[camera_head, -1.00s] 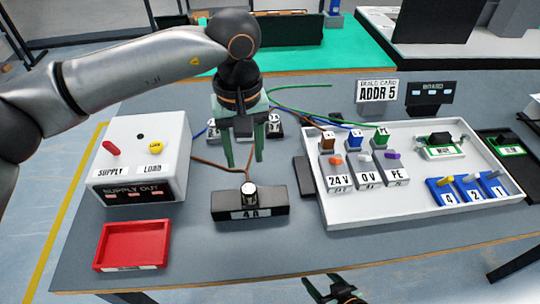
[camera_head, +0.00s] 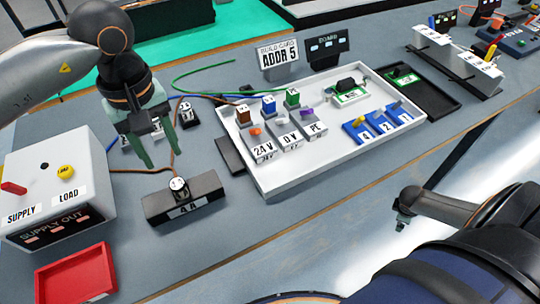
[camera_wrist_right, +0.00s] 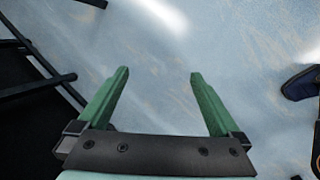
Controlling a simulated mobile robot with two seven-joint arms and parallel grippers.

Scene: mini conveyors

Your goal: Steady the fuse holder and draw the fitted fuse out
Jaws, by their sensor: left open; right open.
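The fuse holder (camera_head: 206,196) is a black block with a "4 A" label, standing on the grey table in the head view. The fitted fuse (camera_head: 178,184), with a pale round top, stands upright in it. My left gripper (camera_head: 164,166) is open and empty, its green fingers pointing down just above and behind the fuse in the picture. I cannot tell the exact gap.
A white supply box (camera_head: 45,170) and red tray (camera_head: 75,280) lie left of the holder. A white tray (camera_head: 290,185) with terminal blocks and blue switches is to its right. A brown wire (camera_head: 173,145) runs behind the holder. The table in front is clear.

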